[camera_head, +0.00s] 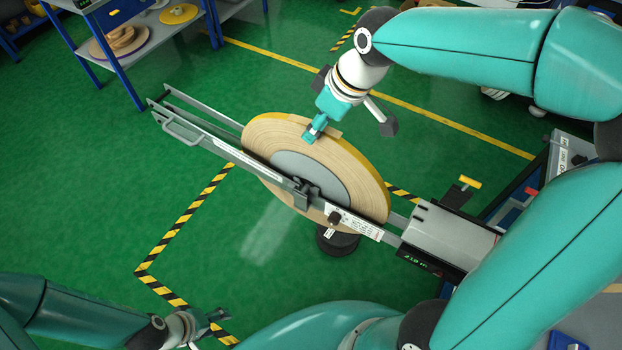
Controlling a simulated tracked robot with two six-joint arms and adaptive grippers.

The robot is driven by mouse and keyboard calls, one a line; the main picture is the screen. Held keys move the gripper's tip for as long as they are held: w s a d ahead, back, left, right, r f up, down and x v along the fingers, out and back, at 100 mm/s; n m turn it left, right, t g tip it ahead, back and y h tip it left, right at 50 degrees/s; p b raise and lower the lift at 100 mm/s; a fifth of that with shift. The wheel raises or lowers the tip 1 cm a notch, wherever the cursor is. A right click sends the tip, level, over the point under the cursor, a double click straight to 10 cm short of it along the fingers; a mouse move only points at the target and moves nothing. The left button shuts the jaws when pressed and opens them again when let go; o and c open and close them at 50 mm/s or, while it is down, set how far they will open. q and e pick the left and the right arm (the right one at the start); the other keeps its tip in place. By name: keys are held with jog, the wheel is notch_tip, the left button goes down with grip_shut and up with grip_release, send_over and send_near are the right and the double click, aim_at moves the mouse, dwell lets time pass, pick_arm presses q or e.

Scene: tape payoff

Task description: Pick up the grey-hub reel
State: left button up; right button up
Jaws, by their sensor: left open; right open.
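The grey-hub reel (352,160) is a wide disc of tan tape with a grey centre and a yellow far flange. It stands tilted between the rails of a long metal frame (230,155), with a dark clamp piece across its hub. My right gripper (313,132) is open at the reel's upper part, close over the tan tape; I cannot tell whether it touches. My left gripper (214,322) is open and empty at the bottom left, well away from the reel. The reel's lower part is partly hidden by the front rail.
A grey box unit (450,235) sits at the frame's right end. A black round foot (338,243) is under the frame. A blue-legged shelf (108,55) with other reels stands at the upper left. Green floor with hazard tape is open at left.

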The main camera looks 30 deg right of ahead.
jog(key=shift+a+p+x, duration=0.2)
jog(key=shift+p+x, duration=0.3)
jog(key=shift+x, duration=2.65)
jog(key=shift+r, duration=0.1)
grip_shut()
jog(key=shift+w+d+r, duration=0.1)
jog(key=shift+w+r, duration=0.05)
jog(key=shift+w, duration=0.05)
